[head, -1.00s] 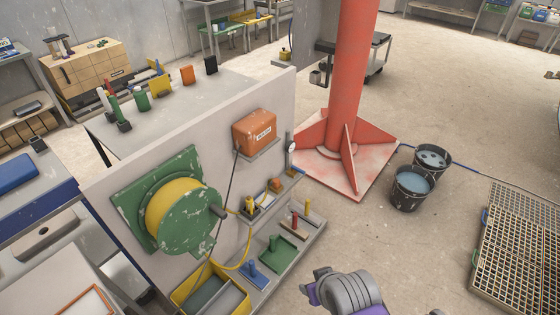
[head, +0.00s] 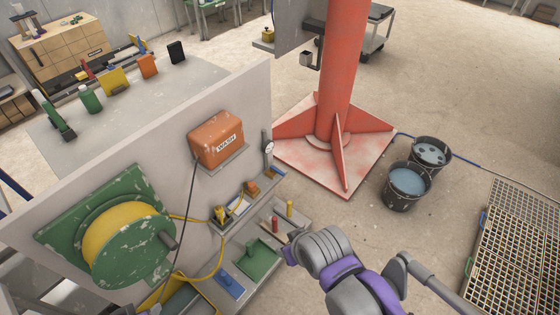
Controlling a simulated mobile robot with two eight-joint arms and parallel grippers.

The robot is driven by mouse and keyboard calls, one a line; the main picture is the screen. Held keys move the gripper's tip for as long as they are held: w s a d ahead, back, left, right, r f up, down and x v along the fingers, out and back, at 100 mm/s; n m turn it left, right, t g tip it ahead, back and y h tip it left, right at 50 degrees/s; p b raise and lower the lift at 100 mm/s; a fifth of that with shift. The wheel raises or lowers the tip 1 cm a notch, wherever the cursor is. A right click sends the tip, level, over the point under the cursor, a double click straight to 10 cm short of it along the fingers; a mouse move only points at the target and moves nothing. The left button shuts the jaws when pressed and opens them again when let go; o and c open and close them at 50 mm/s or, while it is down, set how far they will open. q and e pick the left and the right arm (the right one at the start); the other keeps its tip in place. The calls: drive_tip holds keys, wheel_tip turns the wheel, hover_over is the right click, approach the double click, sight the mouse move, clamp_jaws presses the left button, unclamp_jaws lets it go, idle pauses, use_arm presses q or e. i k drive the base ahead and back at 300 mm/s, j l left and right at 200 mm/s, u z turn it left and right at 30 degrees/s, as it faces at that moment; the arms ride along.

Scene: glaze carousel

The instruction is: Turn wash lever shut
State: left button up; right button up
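An orange box (head: 216,138) labelled WASH is mounted high on the grey panel. A small yellow fitting (head: 221,214) with a dark part sits on the narrow ledge below it, joined to a yellow hose. I cannot tell for sure which part is the wash lever. My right arm comes in from the lower right. Its gripper (head: 291,248) is beside the lower shelf's right end, near the red-handled tool (head: 275,225). The fingers are mostly hidden by my own wrist, so their opening does not show. My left gripper is not in view.
A green hose reel (head: 130,238) with yellow hose fills the panel's left part. A gauge (head: 269,148) is at the panel's right edge. A red column (head: 346,80) and buckets (head: 407,185) stand beyond open floor.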

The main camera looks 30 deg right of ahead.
sight(273, 169)
drive_tip(key=i+l, duration=0.15)
drive_tip(key=l, duration=0.2)
drive_tip(key=i+l, duration=0.15)
drive_tip(key=l, duration=0.15)
drive_tip(key=i+l, duration=0.15)
drive_tip(key=l, duration=0.2)
drive_tip(key=i+l, duration=0.15)
drive_tip(key=l, duration=0.2)
drive_tip(key=i+l, duration=0.15)
drive_tip(key=l, duration=0.2)
drive_tip(key=i+u, duration=0.05)
